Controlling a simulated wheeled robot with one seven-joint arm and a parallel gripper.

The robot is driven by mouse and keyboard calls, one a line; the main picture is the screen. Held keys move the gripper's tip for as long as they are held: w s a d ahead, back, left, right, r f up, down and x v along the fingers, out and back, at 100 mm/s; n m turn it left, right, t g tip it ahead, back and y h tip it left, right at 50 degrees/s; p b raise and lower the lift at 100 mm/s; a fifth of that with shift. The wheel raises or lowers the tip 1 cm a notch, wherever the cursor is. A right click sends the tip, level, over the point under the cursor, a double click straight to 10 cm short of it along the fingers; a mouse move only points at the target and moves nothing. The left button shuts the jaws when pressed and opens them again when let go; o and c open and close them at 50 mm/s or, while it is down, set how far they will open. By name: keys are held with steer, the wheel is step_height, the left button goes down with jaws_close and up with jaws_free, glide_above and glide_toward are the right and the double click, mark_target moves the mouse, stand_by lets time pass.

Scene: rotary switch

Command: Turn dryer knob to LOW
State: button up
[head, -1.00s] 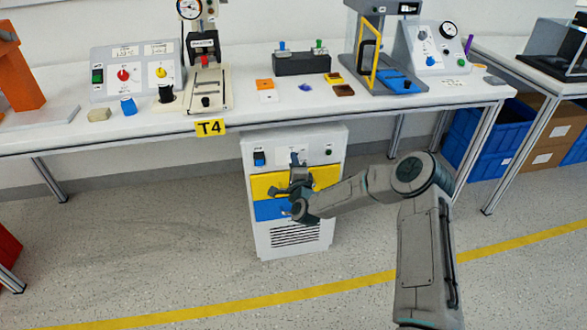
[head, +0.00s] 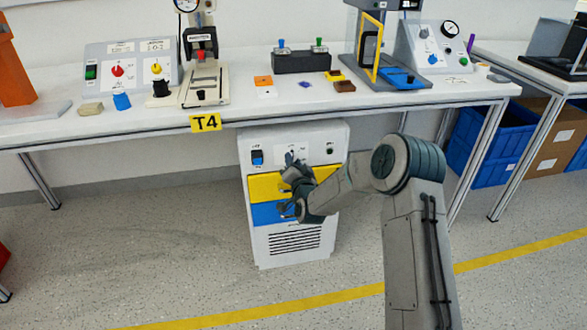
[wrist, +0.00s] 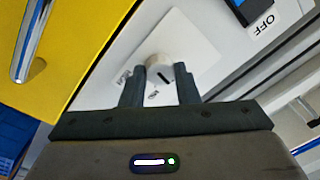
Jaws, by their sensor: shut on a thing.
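The dryer is a white cabinet (head: 290,258) under the bench, with a yellow drawer, a blue drawer and a control panel on top. In the wrist view, the knob (wrist: 157,67) is a pale round dial with a dark pointer mark, on a white plate (wrist: 190,45). My gripper (wrist: 160,88) has one dark finger on each side of the knob and is shut on it. Small labels on the plate are too blurred to read. In the head view, my gripper (head: 291,160) is at the panel and hides most of the knob.
A blue rocker switch (head: 257,157) is left of the knob; OFF is printed beside it in the wrist view. The yellow drawer's bar handle (wrist: 30,42) stands out close to my gripper. The bench edge (head: 290,116) overhangs above. The floor left of the cabinet is clear.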

steer(key=shift+n+b, duration=0.55)
steer(key=shift+n, duration=0.35)
steer(key=o, duration=1)
steer(key=shift+s, duration=0.1)
steer(key=p+v, duration=0.2)
steer(key=v, duration=1.1)
steer(key=shift+s+d, duration=0.2)
steer(key=shift+s, duration=0.1)
